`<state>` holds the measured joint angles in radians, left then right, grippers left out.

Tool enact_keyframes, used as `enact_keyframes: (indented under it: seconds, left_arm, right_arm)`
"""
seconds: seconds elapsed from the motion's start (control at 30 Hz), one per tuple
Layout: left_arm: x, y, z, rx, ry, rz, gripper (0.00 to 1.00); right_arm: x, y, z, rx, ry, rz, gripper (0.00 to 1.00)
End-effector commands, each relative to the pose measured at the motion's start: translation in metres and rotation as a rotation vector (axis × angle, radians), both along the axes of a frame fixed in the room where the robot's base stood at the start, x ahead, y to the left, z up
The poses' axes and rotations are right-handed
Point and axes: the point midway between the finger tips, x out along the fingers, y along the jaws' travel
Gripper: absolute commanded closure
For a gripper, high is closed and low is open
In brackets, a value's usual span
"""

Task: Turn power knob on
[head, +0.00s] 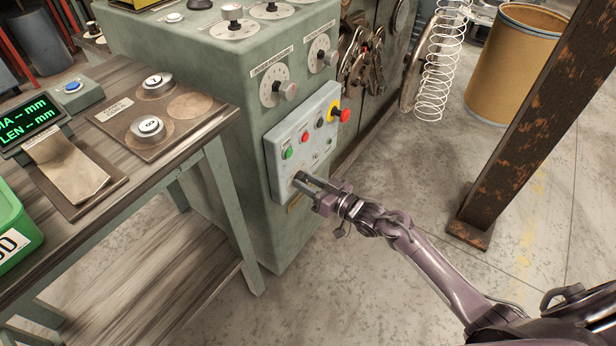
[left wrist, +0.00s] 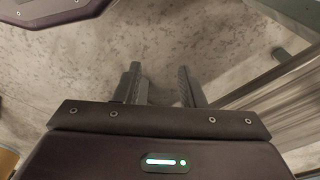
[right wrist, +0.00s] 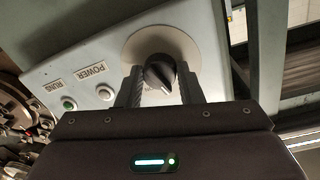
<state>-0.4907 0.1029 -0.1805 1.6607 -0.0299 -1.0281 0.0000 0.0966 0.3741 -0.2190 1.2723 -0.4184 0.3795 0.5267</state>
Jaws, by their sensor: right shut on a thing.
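The power knob (right wrist: 160,72) is a dark rotary knob with a pale pointer line on a round beige plate, beside a POWER label, in the right wrist view. It sits on the light grey control panel (head: 275,150) on the green machine's front. My right gripper (head: 302,178) is at the panel's lower left corner and hides the knob in the head view. In the right wrist view, my right gripper (right wrist: 160,90) has its fingers on both sides of the knob, shut on it. My left gripper (left wrist: 162,85) is open and empty above the floor.
The panel has a green button (head: 288,153) and a red emergency knob (head: 344,115). A wooden-topped bench (head: 190,130) stands left of the machine. A rusty post (head: 520,120) stands to the right, with open concrete floor between.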

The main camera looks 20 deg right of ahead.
Motion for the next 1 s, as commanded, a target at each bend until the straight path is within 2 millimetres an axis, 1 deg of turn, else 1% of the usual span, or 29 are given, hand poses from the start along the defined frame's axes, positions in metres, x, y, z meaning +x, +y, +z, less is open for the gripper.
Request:
enact_keyframes:
  seconds: [0.03, 0.2, 0.3, 0.47, 0.7, 1.0]
  left_arm:
    - [-0.003, 0.003, -0.008, 0.002, 0.000, 0.005, 0.64]
    - [-0.015, 0.012, -0.041, 0.010, -0.012, 0.022, 0.64]
    - [-0.023, 0.018, -0.057, 0.013, -0.020, 0.029, 0.64]
    - [-0.038, 0.027, -0.078, 0.021, -0.030, 0.039, 0.64]
    - [-0.059, 0.030, -0.088, 0.021, -0.020, 0.036, 0.64]
    - [-0.078, 0.033, -0.095, 0.023, -0.010, 0.033, 0.64]
  right_arm:
    - [0.001, 0.000, 0.004, 0.037, 0.029, -0.003, 0.89]
    - [0.000, 0.000, 0.004, 0.164, 0.128, -0.002, 0.89]
    - [0.001, -0.001, 0.004, 0.239, 0.187, -0.003, 0.89]
    - [0.001, 0.000, 0.004, 0.360, 0.280, -0.002, 0.90]
    - [0.001, -0.001, 0.004, 0.538, 0.420, -0.002, 0.90]
    - [0.001, -0.001, 0.003, 0.727, 0.566, -0.003, 0.90]
